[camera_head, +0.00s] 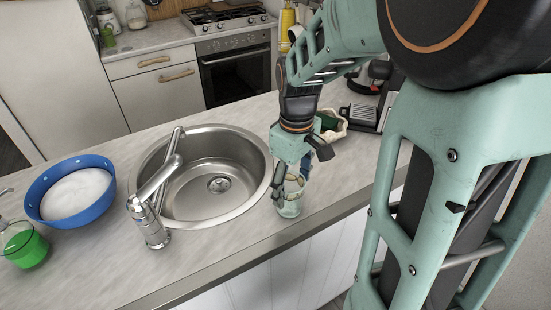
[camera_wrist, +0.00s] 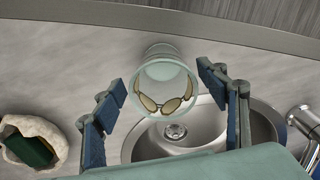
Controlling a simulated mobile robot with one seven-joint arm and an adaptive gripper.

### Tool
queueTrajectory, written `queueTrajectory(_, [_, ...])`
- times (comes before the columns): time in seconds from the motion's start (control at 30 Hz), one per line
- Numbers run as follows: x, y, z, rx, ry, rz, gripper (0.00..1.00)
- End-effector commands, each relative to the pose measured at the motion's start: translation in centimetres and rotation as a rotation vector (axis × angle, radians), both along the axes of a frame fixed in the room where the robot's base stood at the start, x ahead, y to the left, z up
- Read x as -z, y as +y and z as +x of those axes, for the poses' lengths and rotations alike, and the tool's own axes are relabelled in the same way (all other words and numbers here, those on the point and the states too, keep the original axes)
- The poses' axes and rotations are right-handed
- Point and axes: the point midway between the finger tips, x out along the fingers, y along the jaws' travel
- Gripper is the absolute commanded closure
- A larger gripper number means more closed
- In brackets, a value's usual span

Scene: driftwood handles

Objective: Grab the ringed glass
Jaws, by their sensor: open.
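The clear, pale green glass (camera_head: 290,209) stands upright on the counter, just right of the sink and near the counter's front edge. It also shows in the wrist view (camera_wrist: 160,50), seen from above with its round rim facing me. Something like gold-rimmed eyeglasses (camera_wrist: 166,105) shows within the rim. My gripper (camera_head: 292,178) points down over the glass. In the wrist view my gripper (camera_wrist: 162,84) is open, with one blue-padded finger on each side of the glass and a gap on both sides. The fingers partly cover the glass in the head view.
A round steel sink (camera_head: 215,205) with a tap (camera_head: 150,215) lies left of the glass. A blue bowl (camera_head: 88,207) and a container of green liquid (camera_head: 25,247) stand farther left. A pale sack-like holder (camera_wrist: 35,133) and a toaster (camera_head: 361,113) are behind my gripper.

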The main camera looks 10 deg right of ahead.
Motion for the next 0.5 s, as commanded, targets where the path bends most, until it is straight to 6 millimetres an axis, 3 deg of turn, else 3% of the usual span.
queueTrajectory(0.23, [3.7, 0.5, 0.0, -0.001, 0.004, 0.000, 0.33])
queueTrajectory(0.5, [4.4, 0.4, 0.0, 0.000, 0.000, 0.000, 0.33])
